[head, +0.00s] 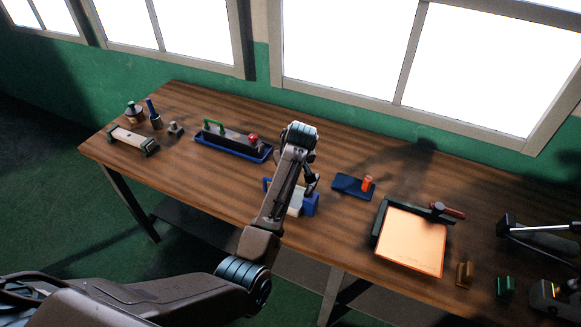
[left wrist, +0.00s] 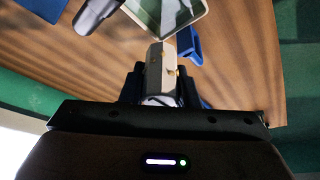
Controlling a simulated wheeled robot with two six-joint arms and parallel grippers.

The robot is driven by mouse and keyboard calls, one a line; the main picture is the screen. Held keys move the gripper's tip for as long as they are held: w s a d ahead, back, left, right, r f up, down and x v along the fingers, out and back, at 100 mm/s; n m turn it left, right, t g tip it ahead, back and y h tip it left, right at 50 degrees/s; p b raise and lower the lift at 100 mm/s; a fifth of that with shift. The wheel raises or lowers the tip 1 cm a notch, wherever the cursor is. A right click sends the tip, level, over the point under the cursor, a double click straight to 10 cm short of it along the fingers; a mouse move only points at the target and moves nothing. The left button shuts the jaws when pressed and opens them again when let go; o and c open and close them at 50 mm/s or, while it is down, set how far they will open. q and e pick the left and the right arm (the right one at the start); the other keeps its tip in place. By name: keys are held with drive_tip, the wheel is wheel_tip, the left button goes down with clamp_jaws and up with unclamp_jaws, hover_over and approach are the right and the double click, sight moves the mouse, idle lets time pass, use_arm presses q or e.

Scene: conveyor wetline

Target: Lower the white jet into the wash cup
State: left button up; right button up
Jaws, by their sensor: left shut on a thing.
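My left gripper (head: 312,186) is over the middle of the wooden table, largely hidden by its own arm. In the left wrist view, the left gripper (left wrist: 161,86) is shut on a white block-like piece with small gold pins, which looks like the white jet (left wrist: 154,68). A blue holder (head: 310,205) is just below the gripper in the head view, with a pale piece (head: 296,201) beside it. A blue part (left wrist: 188,46) also shows close beside the jet in the wrist view. I cannot tell which thing is the wash cup, or whether the jet touches anything.
A blue tray (head: 264,158) with a black unit stands left of the arm. An orange cylinder (head: 367,184) stands on a dark blue pad (head: 346,188). A dark-framed orange panel (head: 410,240) lies to the right. Bottles (head: 134,113) stand at the far left. Bare table lies between these.

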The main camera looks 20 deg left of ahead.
use_arm(q)
drive_tip(key=shift+f+b, duration=0.65)
drive_tip(key=shift+f, duration=0.95)
drive_tip(key=shift+f+b, duration=0.95)
drive_tip(key=shift+f, duration=1.5)
drive_tip(key=shift+s+f, duration=0.15)
drive_tip(key=shift+s, duration=0.05)
drive_tip(key=shift+s+f, duration=0.15)
drive_tip(key=shift+f, duration=0.1)
drive_tip(key=o, duration=1)
drive_tip(key=shift+b, duration=0.3)
